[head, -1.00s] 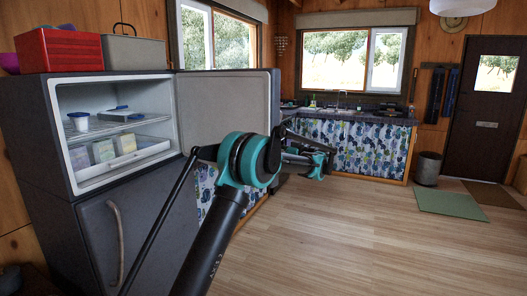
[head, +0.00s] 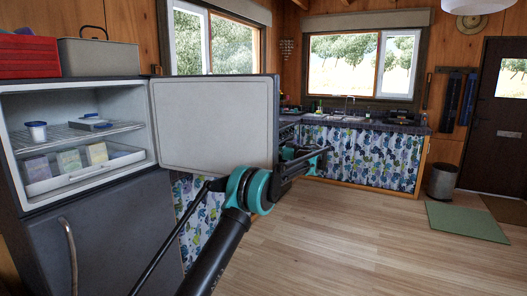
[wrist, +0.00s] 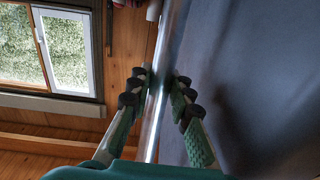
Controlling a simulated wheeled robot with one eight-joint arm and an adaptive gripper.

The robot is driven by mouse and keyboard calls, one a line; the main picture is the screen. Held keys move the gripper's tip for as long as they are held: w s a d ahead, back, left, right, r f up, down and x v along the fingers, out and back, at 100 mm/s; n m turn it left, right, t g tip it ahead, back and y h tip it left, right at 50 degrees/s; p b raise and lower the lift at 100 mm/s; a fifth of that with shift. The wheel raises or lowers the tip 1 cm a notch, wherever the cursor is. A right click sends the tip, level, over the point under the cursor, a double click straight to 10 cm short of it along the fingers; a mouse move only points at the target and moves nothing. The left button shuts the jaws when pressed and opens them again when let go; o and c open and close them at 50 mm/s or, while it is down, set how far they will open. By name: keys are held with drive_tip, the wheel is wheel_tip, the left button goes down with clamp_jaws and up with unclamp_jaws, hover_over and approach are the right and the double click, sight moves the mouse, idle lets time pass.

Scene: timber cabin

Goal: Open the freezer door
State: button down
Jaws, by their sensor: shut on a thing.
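The freezer door (head: 212,122) stands wide open to the right of the freezer compartment (head: 75,150), its pale inner panel facing the head camera. My gripper shows beyond the door's right edge in the head view, partly hidden by my arm and the door. In the wrist view my gripper (wrist: 160,88) has its fingers on both sides of a shiny metal bar, which looks like the door handle (wrist: 153,125). The door's dark outer face (wrist: 255,75) fills the right of that view. The fingers are shut on the bar.
Tubs and boxes stand inside the freezer. The lower fridge door (head: 115,240) is shut. A red box (head: 28,57) and a grey case (head: 97,56) sit on top. A patterned counter (head: 365,152) is behind.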

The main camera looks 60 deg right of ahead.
drive_tip(key=shift+s+d, duration=0.15)
drive_tip(key=c, duration=1.6)
unclamp_jaws()
drive_tip(key=shift+o, duration=1.2)
drive_tip(key=s, duration=1.2)
drive_tip(key=shift+f, duration=0.1)
